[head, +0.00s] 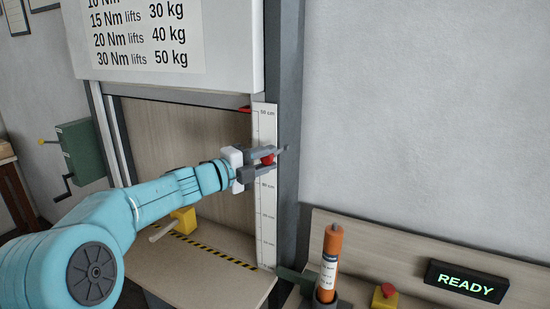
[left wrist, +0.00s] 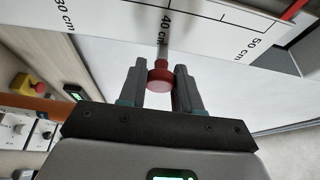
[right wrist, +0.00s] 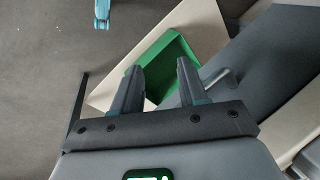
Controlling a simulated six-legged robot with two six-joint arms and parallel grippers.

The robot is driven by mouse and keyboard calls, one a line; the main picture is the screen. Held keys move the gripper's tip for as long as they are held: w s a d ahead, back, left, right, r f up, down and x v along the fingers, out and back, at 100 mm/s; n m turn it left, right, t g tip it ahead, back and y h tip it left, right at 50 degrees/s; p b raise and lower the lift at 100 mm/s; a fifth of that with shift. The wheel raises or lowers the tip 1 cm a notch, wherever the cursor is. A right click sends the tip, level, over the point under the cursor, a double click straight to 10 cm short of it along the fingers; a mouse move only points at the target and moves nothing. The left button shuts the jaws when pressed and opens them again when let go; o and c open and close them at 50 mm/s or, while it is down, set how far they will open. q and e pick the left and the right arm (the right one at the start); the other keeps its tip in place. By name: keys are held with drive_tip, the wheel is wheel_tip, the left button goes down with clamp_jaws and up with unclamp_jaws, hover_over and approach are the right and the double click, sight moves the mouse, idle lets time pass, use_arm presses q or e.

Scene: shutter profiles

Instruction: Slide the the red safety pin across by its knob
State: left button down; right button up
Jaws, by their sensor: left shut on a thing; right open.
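The red knob (head: 268,157) of the safety pin is at the upright white scale beside the shutter opening. My left gripper (head: 272,158) is shut on it. In the left wrist view the knob (left wrist: 160,74) sits between the two fingers, and a grey pin shaft (left wrist: 162,42) runs from it towards the scale near the 40 cm mark. How deep the shaft goes is not visible. My right gripper (right wrist: 159,68) is open and empty, seen only in the right wrist view, in front of a green box-like thing (right wrist: 172,52).
The white shutter panel (head: 225,75) hangs above the opening, with a red pointer (head: 245,109) by the scale (head: 265,215). A green crank box (head: 82,150) is at left. An orange cylinder (head: 331,255), red button (head: 387,290) and READY display (head: 466,282) stand at lower right.

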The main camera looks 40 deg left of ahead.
use_arm(q)
drive_tip(key=shift+r, duration=0.25)
drive_tip(key=c, duration=1.2)
unclamp_jaws()
drive_tip(key=shift+a, duration=0.1)
drive_tip(key=o, duration=0.4)
drive_tip(key=shift+f, duration=0.1)
drive_tip(key=shift+w+a+f, duration=0.1)
drive_tip(key=shift+w+f, duration=0.05)
drive_tip(key=shift+w, duration=0.05)
drive_tip(key=shift+s, duration=0.35)
drive_tip(key=s+b, duration=0.1)
drive_tip(key=s, duration=0.4)
drive_tip(key=s+a+b, duration=0.1)
drive_tip(key=s+b, duration=0.1)
drive_tip(key=s, duration=0.3)
drive_tip(key=s+b, duration=0.1)
drive_tip(key=s, duration=0.4)
drive_tip(key=shift+s+a+b, duration=0.15)
drive_tip(key=shift+s+b, duration=0.15)
drive_tip(key=shift+b, duration=0.1)
